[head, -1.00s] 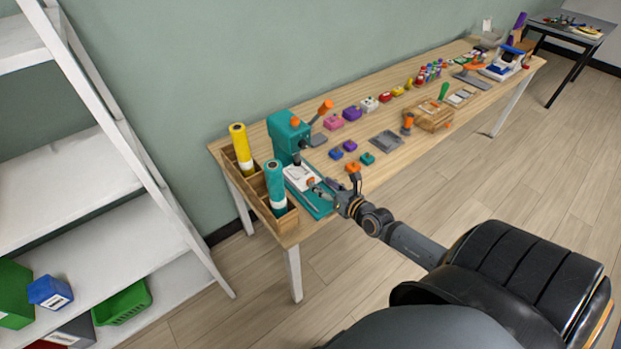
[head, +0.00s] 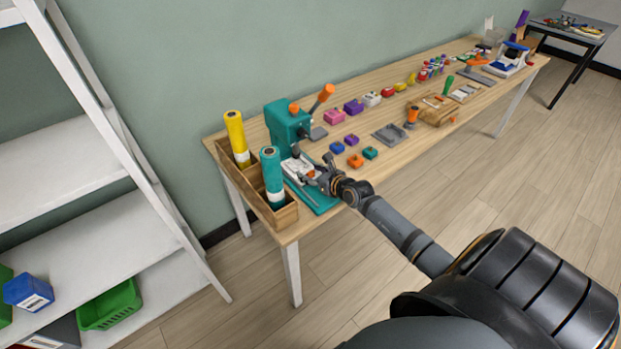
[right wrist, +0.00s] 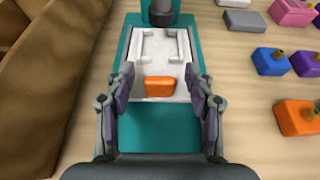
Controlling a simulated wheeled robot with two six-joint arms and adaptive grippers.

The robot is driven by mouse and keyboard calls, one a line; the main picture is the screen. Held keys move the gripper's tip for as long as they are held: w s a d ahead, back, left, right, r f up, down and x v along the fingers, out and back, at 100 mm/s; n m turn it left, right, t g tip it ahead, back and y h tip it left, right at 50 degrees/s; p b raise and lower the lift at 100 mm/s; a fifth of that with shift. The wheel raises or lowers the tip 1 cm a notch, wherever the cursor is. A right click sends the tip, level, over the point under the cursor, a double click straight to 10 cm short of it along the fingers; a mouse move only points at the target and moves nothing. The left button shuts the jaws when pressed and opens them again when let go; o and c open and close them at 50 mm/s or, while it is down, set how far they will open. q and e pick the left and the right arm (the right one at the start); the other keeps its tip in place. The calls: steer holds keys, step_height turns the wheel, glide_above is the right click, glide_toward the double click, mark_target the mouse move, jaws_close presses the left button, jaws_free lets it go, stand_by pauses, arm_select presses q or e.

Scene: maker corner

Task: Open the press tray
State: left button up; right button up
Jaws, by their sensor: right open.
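The teal press (head: 288,127) stands at the near left end of the wooden table, with an orange-tipped lever (head: 326,92). Its pale tray (right wrist: 159,60) lies flat on the teal base under the press column. An orange block-like grip (right wrist: 158,87) sits at the tray's near edge. My right gripper (head: 322,175) is over the front of the press. In the right wrist view the gripper (right wrist: 160,85) is open, its fingers on either side of the orange grip with gaps between. My left gripper is not in view.
A wooden holder (head: 284,217) with yellow and teal rolls stands close to the left of the press. Small blue, purple, teal and orange blocks (head: 355,160) lie to the right, near my gripper. A grey tray (head: 390,134) and other parts lie farther along the table.

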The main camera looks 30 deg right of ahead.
steer(key=shift+w, duration=0.2)
steer(key=shift+c, duration=0.3)
jaws_close()
